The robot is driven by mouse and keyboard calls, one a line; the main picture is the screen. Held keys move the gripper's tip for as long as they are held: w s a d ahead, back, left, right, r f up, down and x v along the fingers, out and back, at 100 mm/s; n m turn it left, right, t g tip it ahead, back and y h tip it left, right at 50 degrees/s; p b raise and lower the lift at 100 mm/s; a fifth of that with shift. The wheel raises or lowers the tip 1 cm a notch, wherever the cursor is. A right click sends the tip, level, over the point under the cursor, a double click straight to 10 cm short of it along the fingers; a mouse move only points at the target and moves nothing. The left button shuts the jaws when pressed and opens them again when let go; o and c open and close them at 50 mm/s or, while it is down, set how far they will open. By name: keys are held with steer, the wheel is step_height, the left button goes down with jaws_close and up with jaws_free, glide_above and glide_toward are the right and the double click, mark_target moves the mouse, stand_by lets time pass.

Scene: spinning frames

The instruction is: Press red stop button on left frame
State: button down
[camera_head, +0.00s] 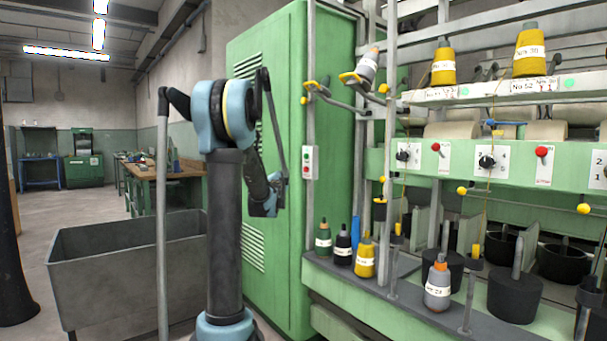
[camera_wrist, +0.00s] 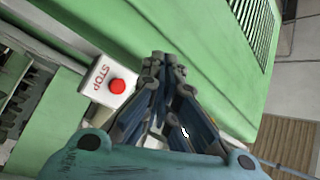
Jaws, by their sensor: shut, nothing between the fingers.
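In the wrist view, a red round stop button (camera_wrist: 117,86) sits on a white plate (camera_wrist: 101,72) marked STOP, on green machine metal. My gripper (camera_wrist: 157,60) is shut and empty. Its dark fingers are just to the right of the plate in the picture. I see no contact with the button, but the depth between them is hard to judge. In the head view my arm stands in front of the tall green cabinet (camera_head: 285,60), and the fingertips cannot be made out. Red buttons on white plates show on the green machine (camera_head: 436,147) and further right (camera_head: 541,152).
A small switch box (camera_head: 310,163) is on the cabinet's edge. Yarn cones (camera_head: 365,259) stand on the machine's ledge, with metal posts in front. A grey bin (camera_head: 100,265) stands left of my arm. Open floor (camera_head: 45,212) lies at the far left.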

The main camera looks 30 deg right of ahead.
steer(key=d, duration=0.7)
steer(key=shift+w+d, duration=0.15)
steer(key=shift+w, duration=0.1)
steer(key=shift+d, duration=0.15)
stand_by(1.2)
steer(key=shift+s+d+r, duration=0.1)
steer(key=shift+d, duration=0.25)
steer(key=shift+d, duration=0.45)
stand_by(0.9)
stand_by(0.3)
steer(key=shift+a, duration=0.9)
steer(key=shift+s+a, duration=0.2)
steer(key=shift+a, duration=2.3)
